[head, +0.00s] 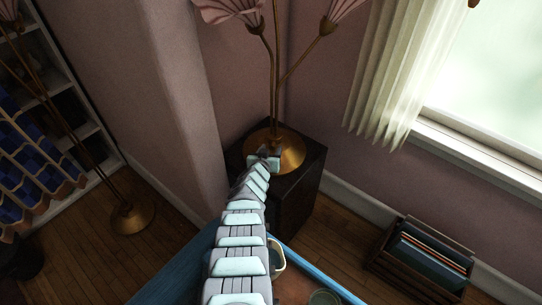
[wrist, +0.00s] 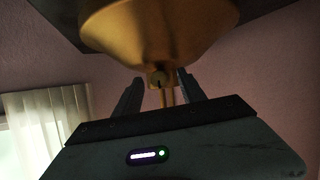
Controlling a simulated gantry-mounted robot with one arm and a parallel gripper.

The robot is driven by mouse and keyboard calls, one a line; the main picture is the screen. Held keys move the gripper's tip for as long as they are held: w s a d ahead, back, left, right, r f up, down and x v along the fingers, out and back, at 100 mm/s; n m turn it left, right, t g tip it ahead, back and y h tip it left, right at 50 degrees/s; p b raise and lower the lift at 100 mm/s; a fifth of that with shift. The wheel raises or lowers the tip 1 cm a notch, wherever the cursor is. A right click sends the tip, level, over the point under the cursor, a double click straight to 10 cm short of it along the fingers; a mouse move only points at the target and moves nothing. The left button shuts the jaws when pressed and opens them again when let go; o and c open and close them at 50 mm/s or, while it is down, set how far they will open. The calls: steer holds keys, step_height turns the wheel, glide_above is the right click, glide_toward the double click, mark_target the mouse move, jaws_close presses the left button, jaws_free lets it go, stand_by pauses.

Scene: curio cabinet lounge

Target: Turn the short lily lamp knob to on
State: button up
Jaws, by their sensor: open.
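The short lily lamp (head: 291,151) stands on a dark side table, with a round brass base, thin stems and pink lily shades. In the wrist view its brass base (wrist: 160,30) fills the top. The small knob (wrist: 159,79) shows on the base with a dark mark on it; I cannot tell its setting. My gripper (wrist: 160,83) is open, one finger on each side of the knob, and I see no clear contact. In the head view my gripper (head: 264,158) is at the front left of the base, and the knob is hidden there.
The dark cube table (head: 290,190) stands in the wall corner. A taller lamp's brass base (head: 132,217) is on the floor at left. A crate of records (head: 425,257) is at lower right, below the window curtain (head: 390,75). A blue-edged table (head: 315,274) is in the foreground.

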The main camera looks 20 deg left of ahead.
steer(key=shift+w, duration=0.15)
jaws_close()
stand_by(0.6)
